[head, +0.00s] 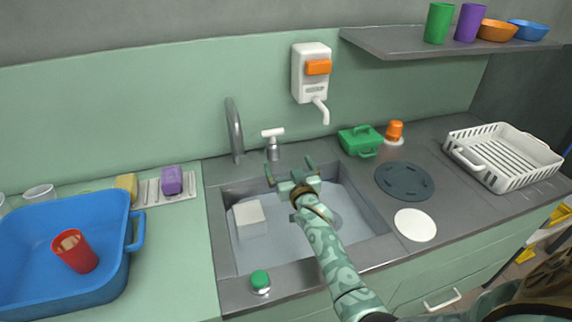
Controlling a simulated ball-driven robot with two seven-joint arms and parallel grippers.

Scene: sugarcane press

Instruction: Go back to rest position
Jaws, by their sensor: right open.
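My right gripper (289,170) is open and looks empty, its two fingers pointing toward the back wall. It is over the back part of the sink (240,255), in front of the faucet handle (273,140). Its patterned green arm reaches in from the bottom right across the sink. I cannot tell whether the fingers touch anything. A white block (249,218) is in the left part of the basin. My left gripper is not in view.
A blue tub (40,275) with a red cup (74,251) stands on the left counter. A white rack (515,165), green box (360,141) and dark round mat (404,181) are at right. A dispenser (311,72) hangs on the wall. The front right counter is partly free.

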